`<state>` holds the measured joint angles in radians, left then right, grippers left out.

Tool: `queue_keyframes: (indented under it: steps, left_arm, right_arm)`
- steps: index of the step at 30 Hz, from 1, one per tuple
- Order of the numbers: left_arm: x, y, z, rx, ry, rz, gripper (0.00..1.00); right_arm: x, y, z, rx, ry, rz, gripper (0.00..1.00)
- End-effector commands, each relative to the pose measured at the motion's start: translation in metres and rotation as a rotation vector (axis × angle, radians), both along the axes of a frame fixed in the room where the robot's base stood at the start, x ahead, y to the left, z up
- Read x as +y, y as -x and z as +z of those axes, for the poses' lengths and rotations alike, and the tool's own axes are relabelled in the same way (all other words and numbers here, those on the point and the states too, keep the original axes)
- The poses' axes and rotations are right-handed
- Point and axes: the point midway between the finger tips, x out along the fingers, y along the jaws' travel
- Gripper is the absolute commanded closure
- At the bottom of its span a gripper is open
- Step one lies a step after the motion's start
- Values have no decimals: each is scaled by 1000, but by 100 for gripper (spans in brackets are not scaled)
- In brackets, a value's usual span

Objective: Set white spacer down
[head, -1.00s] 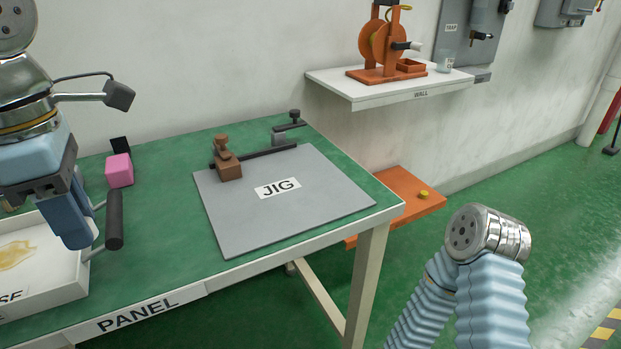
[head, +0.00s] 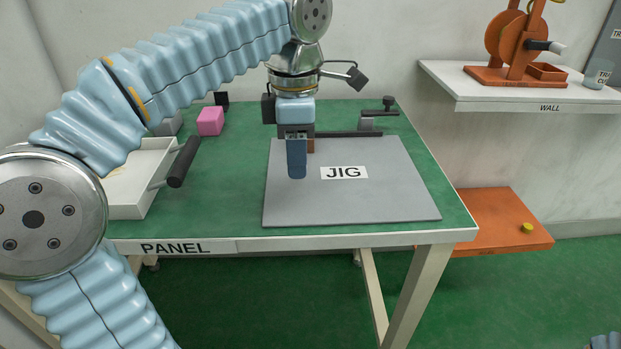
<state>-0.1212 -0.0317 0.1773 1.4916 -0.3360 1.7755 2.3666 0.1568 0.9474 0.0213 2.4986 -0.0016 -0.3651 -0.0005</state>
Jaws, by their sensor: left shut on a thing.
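My left gripper (head: 297,174) comes down from above, with its blue fingers over the left part of the grey jig board (head: 390,195). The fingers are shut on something. I see no white spacer outside the gripper; what is held is hidden behind the fingers. I cannot tell whether it touches the board. The board lies flat on the green table and carries a JIG label (head: 344,173). My right gripper is not in view.
A brown block (head: 311,146) is mostly hidden behind my left gripper. A dark bar and clamp (head: 378,122) line the board's back edge. A pink block (head: 210,121) and a white tray (head: 140,200) stand left. The board's right half is clear.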

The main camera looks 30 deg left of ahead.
Motion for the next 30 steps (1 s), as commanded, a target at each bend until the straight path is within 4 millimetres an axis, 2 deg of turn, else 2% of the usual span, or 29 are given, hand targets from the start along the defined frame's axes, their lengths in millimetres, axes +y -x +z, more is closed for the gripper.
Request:
queue_keyframes:
  steps: [1, 3, 11, 16, 27, 28, 30]
  left_arm:
    - [0, -7, -10, 4, -1, 0, 99]
    - [0, -13, -18, 3, -1, 0, 99]
    - [-1, -28, -35, 1, 0, -1, 99]
    - [-1, -27, -63, 1, 0, -1, 99]
    - [-1, -27, -68, 0, 0, -1, 99]
    - [-1, -27, -67, -1, 1, -1, 68]
    - [-1, -27, -66, -1, 1, -1, 57]
  right_arm:
    - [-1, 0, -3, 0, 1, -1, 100]
    - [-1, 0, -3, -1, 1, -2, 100]
    - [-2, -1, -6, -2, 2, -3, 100]
    - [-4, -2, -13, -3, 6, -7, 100]
    - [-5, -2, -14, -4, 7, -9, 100]
    - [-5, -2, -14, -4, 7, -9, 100]
    - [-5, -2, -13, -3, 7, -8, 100]
